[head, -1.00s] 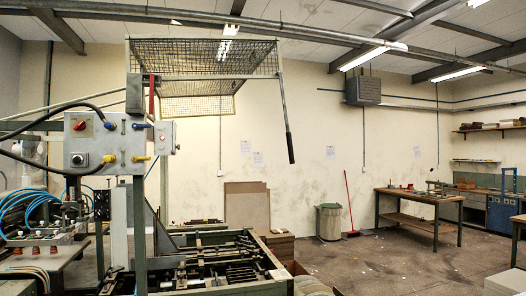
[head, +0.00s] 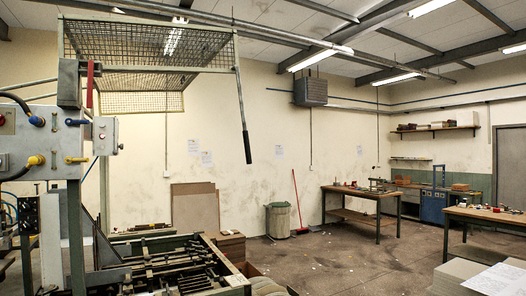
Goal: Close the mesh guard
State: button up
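The mesh guard (head: 150,46) is a wire-mesh frame raised high above the feeder at the upper left of the head view. A metal bar with a black grip (head: 246,147) hangs down from its right corner. The guard stands open, well above the feeder bed (head: 170,270) with its dark rails and rods. A red handle (head: 90,82) sits at the guard's left post. My gripper is not in view.
A grey control box (head: 55,140) with knobs stands at the left. A bin (head: 278,220) and red broom (head: 296,203) stand by the back wall. Workbenches (head: 360,192) stand to the right. Stacked board (head: 460,275) fills the lower right. The middle floor is open.

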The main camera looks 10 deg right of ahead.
aim_at(64, 27)
jog(key=i, duration=1)
jog(key=z, duration=0.05)
